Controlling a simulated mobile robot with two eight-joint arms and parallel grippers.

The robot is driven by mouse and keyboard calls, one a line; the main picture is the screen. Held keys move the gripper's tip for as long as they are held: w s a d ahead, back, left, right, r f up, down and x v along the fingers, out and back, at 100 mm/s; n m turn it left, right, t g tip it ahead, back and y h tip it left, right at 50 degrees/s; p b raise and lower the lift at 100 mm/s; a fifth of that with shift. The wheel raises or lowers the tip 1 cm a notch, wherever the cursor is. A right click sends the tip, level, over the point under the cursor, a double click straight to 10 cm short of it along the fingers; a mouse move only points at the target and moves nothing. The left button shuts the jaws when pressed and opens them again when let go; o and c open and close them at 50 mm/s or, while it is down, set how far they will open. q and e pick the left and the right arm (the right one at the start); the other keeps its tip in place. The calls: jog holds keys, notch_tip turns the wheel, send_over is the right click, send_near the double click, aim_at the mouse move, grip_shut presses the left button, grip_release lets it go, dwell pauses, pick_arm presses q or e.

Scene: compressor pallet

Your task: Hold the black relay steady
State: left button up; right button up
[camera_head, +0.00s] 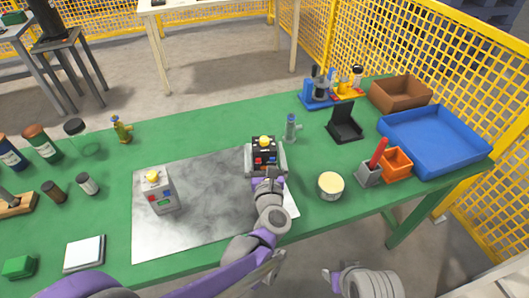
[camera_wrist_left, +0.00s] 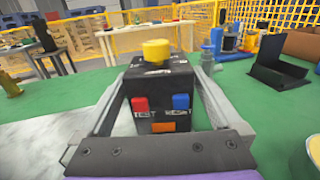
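The black relay (camera_head: 264,155) stands upright at the right part of the grey metal sheet in the head view, with a yellow knob on top. In the left wrist view, the relay (camera_wrist_left: 158,95) shows a red and a blue button and an orange patch on its front. My left gripper (camera_head: 265,161) has one finger along each side of the relay and appears closed on it; the far contact is partly hidden. My right arm (camera_head: 370,282) shows only in part at the bottom edge, and its finger state is unclear.
A grey box with a yellow knob (camera_head: 159,190) stands on the sheet (camera_head: 205,190) to the left. A blue-grey cylinder (camera_head: 291,128) stands close right of the relay. A cream round tub (camera_head: 330,186), black holder (camera_head: 344,123) and blue tray (camera_head: 435,137) are farther right.

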pick_arm(q)
jog(key=c, duration=1.5)
pick_arm(e)
grip_shut()
dwell(1.4)
